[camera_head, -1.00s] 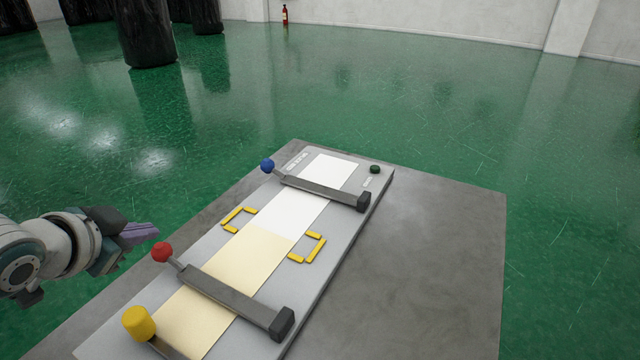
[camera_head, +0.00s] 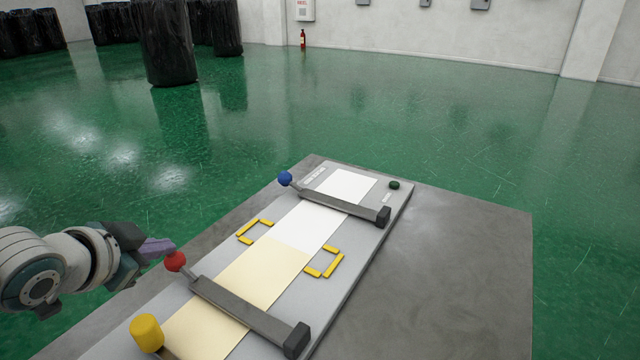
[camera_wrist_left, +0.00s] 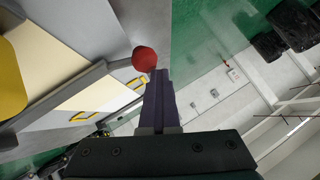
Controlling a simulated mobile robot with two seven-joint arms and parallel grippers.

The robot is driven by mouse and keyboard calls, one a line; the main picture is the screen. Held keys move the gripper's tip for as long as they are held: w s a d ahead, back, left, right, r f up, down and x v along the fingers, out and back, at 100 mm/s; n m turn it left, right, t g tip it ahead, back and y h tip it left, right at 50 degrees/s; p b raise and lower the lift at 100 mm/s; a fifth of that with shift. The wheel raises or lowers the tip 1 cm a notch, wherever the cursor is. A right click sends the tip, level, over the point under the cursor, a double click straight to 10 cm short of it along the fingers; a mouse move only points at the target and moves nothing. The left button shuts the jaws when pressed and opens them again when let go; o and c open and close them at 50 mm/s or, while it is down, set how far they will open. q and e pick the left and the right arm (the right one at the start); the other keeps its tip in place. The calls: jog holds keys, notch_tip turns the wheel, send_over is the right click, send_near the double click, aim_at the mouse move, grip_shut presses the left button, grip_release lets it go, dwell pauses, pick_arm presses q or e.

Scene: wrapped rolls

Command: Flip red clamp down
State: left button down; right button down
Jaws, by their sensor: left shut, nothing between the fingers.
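The red clamp (camera_head: 247,312) is a grey bar lying across the cream sheet on the grey board, with a red ball knob (camera_head: 175,261) at its left end and a dark block at its right end. My left gripper (camera_head: 160,247) is shut and empty, with its purple fingers right beside the red knob in the head view. In the left wrist view the red knob (camera_wrist_left: 145,58) appears just by the fingertips (camera_wrist_left: 160,74); I cannot tell whether they touch. My right gripper is not in view.
A second clamp with a blue knob (camera_head: 285,178) crosses the white sheet farther back. A yellow knob (camera_head: 146,333) stands at the near left. Yellow corner brackets (camera_head: 324,262) flank the sheets. The grey table (camera_head: 465,270) is bare to the right.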

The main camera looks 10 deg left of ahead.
pick_arm(q)
jog(key=shift+s+a+f, duration=0.3)
jog(key=shift+s+f, duration=0.2)
jog(key=shift+f, duration=0.3)
jog(key=s+a+r+p, duration=0.1)
jog(key=s+r+p, duration=0.1)
jog(key=r+p, duration=0.2)
jog(key=s+a+r+p, duration=0.1)
jog(key=s+r+p, duration=0.2)
jog(key=r, duration=0.5)
jog(key=shift+s+r+p, duration=0.3)
jog(key=shift+p, duration=0.25)
